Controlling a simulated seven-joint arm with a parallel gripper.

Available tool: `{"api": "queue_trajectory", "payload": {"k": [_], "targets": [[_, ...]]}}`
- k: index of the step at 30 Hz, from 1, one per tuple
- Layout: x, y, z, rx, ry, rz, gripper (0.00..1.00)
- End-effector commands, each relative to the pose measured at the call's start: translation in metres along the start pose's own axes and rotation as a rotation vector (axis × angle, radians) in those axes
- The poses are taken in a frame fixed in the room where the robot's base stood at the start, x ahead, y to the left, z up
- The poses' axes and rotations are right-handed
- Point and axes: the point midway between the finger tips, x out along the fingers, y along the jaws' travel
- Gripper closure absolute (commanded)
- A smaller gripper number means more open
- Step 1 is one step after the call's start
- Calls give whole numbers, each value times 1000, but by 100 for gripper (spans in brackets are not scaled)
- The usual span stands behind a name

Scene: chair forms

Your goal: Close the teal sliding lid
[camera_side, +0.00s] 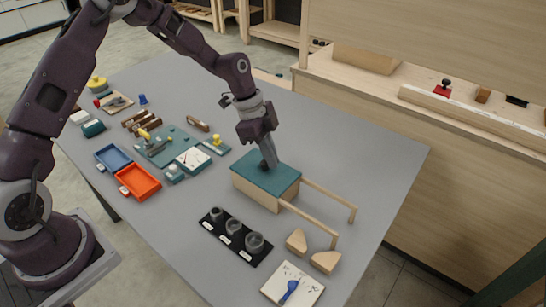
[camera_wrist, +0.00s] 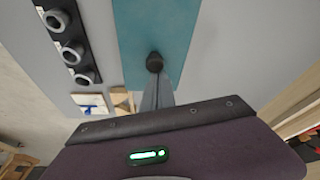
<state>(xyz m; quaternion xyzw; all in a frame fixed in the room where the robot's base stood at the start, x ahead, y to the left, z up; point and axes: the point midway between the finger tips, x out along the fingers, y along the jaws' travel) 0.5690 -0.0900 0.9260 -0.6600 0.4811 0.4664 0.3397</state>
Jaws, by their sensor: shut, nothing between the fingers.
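The teal sliding lid (camera_side: 281,178) lies flat over the top of a pale wooden box (camera_side: 256,190), and no opening shows from this side. Two bare wooden rails (camera_side: 318,218) run from the box to the lower right, ending on short posts. A dark round knob (camera_wrist: 154,62) stands on the lid (camera_wrist: 180,25). My gripper (camera_side: 270,164) is shut and empty, its fingertips low over the lid right beside the knob. In the wrist view the fingertips (camera_wrist: 156,80) are at the knob's near side; I cannot tell whether they touch it.
Two wooden wedges (camera_side: 325,262) and a board with a blue spoon-like piece (camera_side: 291,286) lie near the rail ends. An orange tray (camera_side: 138,181) and small items fill the left. The table's right side is clear.

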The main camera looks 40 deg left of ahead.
Motion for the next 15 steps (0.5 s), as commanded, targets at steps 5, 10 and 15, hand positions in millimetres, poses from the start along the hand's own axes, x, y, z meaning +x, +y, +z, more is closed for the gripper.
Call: {"api": "queue_trajectory", "payload": {"k": [5, 10, 15], "targets": [[10, -1, -23, 3, -7, -1, 100], [-27, -2, -36, -2, -1, -8, 100], [-67, -1, -37, -1, -1, -5, 100]]}}
